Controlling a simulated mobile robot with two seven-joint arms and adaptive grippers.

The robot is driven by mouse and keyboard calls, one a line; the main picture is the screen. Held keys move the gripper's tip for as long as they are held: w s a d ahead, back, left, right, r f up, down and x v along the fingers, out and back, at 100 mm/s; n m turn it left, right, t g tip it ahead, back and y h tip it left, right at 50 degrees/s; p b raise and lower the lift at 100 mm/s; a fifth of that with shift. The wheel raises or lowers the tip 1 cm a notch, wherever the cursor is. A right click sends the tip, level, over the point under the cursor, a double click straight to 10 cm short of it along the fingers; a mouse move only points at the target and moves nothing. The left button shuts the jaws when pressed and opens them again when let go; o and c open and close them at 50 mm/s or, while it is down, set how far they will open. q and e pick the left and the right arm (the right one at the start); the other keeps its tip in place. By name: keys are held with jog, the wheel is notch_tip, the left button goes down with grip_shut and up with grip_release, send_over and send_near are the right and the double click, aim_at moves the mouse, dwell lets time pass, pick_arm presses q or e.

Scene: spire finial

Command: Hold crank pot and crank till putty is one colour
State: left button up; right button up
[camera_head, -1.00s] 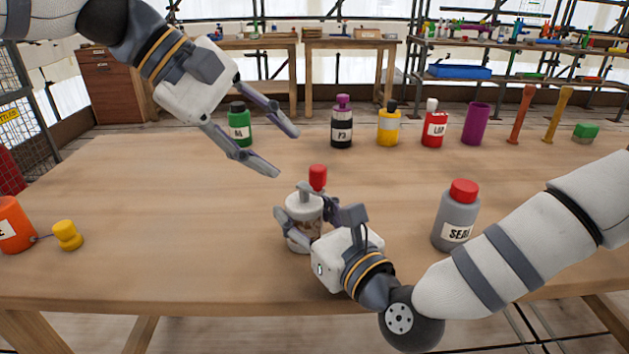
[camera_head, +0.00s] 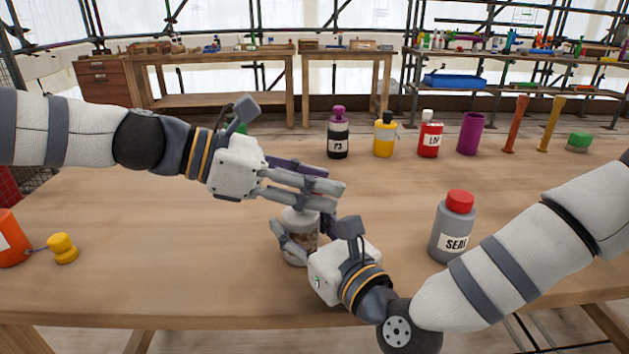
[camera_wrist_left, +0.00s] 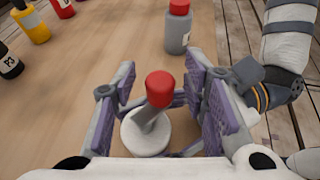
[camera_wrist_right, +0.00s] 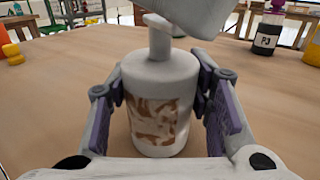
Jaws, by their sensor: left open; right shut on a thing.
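The crank pot (camera_wrist_right: 155,110) stands upright on the table, white with a window that shows streaky brown and white putty. In the head view its body (camera_head: 299,222) is partly hidden by my grippers. My right gripper (camera_head: 305,243) is shut around the pot's body from the near side. The crank's red knob (camera_wrist_left: 160,89) sits on a grey stem over the white lid (camera_wrist_left: 147,137). My left gripper (camera_wrist_left: 168,100) is open, with one finger on each side of the knob and a gap to each. In the head view the left gripper (camera_head: 335,195) hides the knob.
A grey sealant bottle (camera_head: 455,228) with a red cap stands right of the pot. Several bottles, such as the black P3 one (camera_head: 338,135), line the far side. An orange container (camera_head: 10,240) and yellow cap (camera_head: 63,248) lie left. The table between is clear.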

pick_arm(q)
grip_shut()
jog(key=shift+g, duration=0.4)
jog(key=m+g, duration=0.3)
jog(key=shift+s+a+m+g, duration=0.2)
jog(key=shift+a+m+g, duration=0.05)
jog(key=shift+m+g, duration=0.15)
jog(key=shift+s+a+m+g+y, duration=0.1)
jog(key=shift+m+g+y, duration=0.15)
jog(key=shift+m+g, duration=0.35)
jog(key=shift+w+a+m+g+y, duration=0.1)
jog(key=shift+m+g+y, duration=0.1)
jog(key=shift+m+g, duration=0.4)
jog(key=shift+s+a+m+g+y, duration=0.1)
jog(key=shift+m+g+y, duration=0.15)
jog(key=shift+m+g, duration=0.35)
jog(key=shift+s+a+g, duration=0.1)
jog(key=shift+s+g, duration=0.05)
jog(key=shift+g, duration=0.25)
grip_release()
